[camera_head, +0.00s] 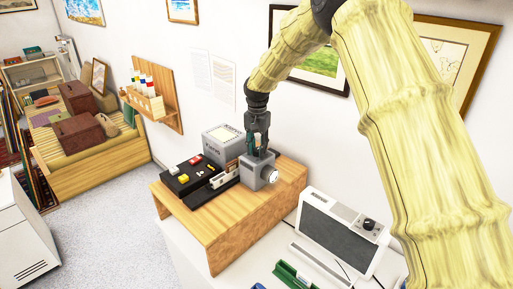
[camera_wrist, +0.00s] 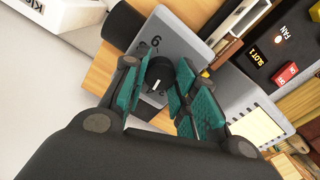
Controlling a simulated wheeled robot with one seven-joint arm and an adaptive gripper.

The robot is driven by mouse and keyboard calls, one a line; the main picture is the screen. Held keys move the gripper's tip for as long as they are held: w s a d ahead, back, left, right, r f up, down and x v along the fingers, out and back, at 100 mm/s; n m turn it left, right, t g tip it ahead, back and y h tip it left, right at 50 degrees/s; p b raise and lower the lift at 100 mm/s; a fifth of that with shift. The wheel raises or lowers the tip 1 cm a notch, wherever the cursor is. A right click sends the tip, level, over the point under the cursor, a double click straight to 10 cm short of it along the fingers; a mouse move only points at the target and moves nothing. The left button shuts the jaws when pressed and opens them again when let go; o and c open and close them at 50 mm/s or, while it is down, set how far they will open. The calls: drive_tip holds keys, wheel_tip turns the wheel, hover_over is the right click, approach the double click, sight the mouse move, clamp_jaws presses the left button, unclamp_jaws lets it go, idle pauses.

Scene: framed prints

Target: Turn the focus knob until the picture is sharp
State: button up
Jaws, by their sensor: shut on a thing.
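A small grey box (camera_head: 259,174) with a round pale lens on its front stands on a wooden riser (camera_head: 215,236). In the wrist view, the grey box (camera_wrist: 187,45) carries a printed numeral and a black round focus knob (camera_wrist: 158,73) with a white pointer line. My gripper (camera_head: 257,146) reaches down onto the top of the box. In the wrist view, its teal-padded fingers (camera_wrist: 157,92) are shut on the knob, one on each side. The fingers hide parts of the knob's rim. I see no projected picture in either view.
A black panel (camera_head: 183,187) with red and yellow buttons and a light grey box (camera_head: 222,141) stand beside the grey box. A white device (camera_head: 352,247) with a dark front and a knob is at lower right. Framed prints hang on the wall behind my arm.

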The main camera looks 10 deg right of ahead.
drive_tip(key=shift+s+d+f, duration=0.1)
drive_tip(key=shift+s+f, duration=0.1)
drive_tip(key=shift+f, duration=0.1)
drive_tip(key=shift+c, duration=0.2)
drive_tip(key=o, duration=1.1)
drive_tip(key=shift+w+d, duration=0.1)
drive_tip(key=shift+c, duration=0.2)
drive_tip(key=shift+r, duration=0.15)
drive_tip(key=shift+r, duration=0.1)
drive_tip(key=shift+r, duration=0.15)
wheel_tip(320, 180, up, 11)
drive_tip(key=shift+r, duration=0.2)
drive_tip(key=shift+w, duration=0.1)
